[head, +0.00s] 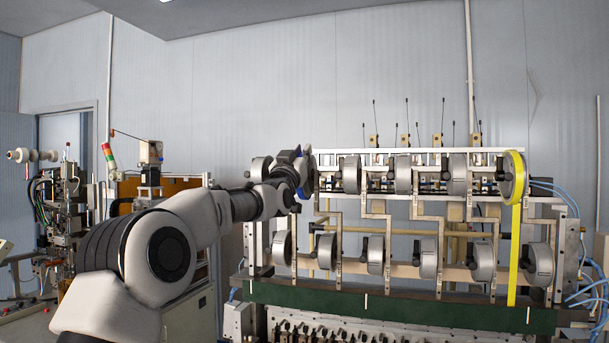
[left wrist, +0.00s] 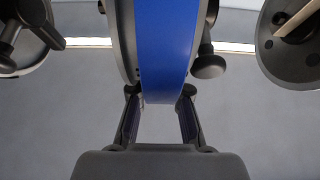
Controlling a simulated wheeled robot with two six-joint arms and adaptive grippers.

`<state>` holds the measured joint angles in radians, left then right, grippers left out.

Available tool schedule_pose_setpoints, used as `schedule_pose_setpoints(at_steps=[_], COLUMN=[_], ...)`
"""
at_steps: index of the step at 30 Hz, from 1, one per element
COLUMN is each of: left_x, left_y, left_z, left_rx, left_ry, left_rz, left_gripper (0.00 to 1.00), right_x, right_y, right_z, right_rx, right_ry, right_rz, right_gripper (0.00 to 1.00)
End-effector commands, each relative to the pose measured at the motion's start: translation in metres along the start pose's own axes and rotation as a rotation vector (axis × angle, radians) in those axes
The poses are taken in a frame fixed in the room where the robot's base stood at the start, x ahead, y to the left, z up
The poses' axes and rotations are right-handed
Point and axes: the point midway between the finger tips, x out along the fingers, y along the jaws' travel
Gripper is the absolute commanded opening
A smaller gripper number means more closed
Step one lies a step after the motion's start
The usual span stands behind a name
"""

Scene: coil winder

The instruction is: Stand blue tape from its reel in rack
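In the left wrist view a blue tape roll (left wrist: 166,45) on its reel fills the top middle, with a grey flange at its left and a black knob at its right. My left gripper (left wrist: 160,92) has one fingertip at each side of the roll's lower end. Whether the fingers press on the tape is unclear. In the head view my left gripper (head: 304,170) is at the upper left end of the rack (head: 400,212). My arm hides most of the blue tape there. My right gripper is not in view.
Several grey reels hang on the rack in two rows, including one at upper middle (head: 402,174). In the left wrist view, neighbouring reels flank the blue roll, one at right (left wrist: 297,45).

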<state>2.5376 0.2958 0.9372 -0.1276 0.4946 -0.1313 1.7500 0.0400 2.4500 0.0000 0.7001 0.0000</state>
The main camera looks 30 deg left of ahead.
Motion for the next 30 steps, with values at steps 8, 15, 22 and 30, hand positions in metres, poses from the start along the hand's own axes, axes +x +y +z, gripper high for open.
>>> schedule_pose_setpoints(at_steps=[8,15,22,30], left_x=[0.0000,0.0000,0.0000,0.0000], left_y=[-0.0004,-0.0034,-0.0089,-0.0095], left_z=[-0.0007,-0.0008,-0.0008,-0.0008], left_rx=[0.000,-0.001,-0.001,0.000], left_ry=[0.001,0.001,0.002,0.001], left_rz=[-0.001,-0.001,-0.001,-0.001], left_gripper=[0.00,0.00,0.00,0.19], right_x=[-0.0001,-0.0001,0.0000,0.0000], right_y=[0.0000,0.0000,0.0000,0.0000], right_z=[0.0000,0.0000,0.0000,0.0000], right_rx=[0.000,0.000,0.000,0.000], right_ry=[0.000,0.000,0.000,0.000], right_rz=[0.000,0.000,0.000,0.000], right_gripper=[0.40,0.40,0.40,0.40])
